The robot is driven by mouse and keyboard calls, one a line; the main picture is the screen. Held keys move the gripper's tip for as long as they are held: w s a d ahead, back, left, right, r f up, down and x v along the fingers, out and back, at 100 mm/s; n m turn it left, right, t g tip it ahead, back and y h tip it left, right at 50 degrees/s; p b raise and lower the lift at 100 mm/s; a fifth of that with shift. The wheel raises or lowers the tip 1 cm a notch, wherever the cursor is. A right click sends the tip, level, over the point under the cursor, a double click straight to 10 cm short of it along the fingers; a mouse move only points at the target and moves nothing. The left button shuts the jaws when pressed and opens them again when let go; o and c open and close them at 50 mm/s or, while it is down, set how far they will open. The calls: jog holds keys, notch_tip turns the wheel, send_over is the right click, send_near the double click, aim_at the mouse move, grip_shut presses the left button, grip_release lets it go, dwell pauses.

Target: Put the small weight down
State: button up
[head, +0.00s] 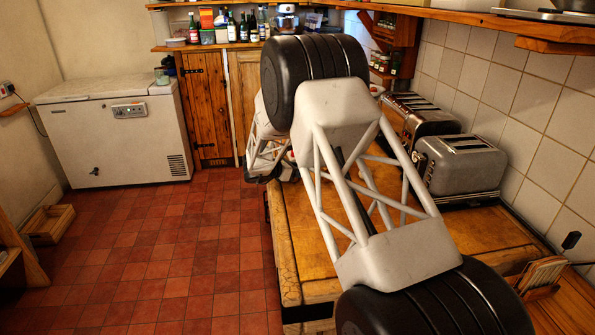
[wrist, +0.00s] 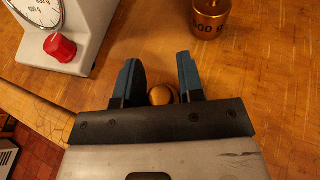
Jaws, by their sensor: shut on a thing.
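The small weight (wrist: 162,94) is a round brass piece, seen in the wrist view between the two blue fingers of my gripper (wrist: 160,72). My gripper is shut on it. Only its rounded top shows; the rest is hidden by the fingers and the gripper body. I cannot tell whether its underside touches the wood. In the head view my own arm hides both the gripper and the weight.
A larger brass weight (wrist: 209,18) marked in grams stands ahead on the wooden worktop (wrist: 262,70). Two toasters (head: 460,165) stand by the tiled wall. The worktop at right is clear.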

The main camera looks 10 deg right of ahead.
jog(key=shift+f, duration=0.15)
jog(key=o, duration=1.1)
jog(key=shift+c, duration=0.2)
jog(key=shift+r, duration=0.2)
jog(key=v, duration=1.2)
jog(key=shift+f, duration=0.1)
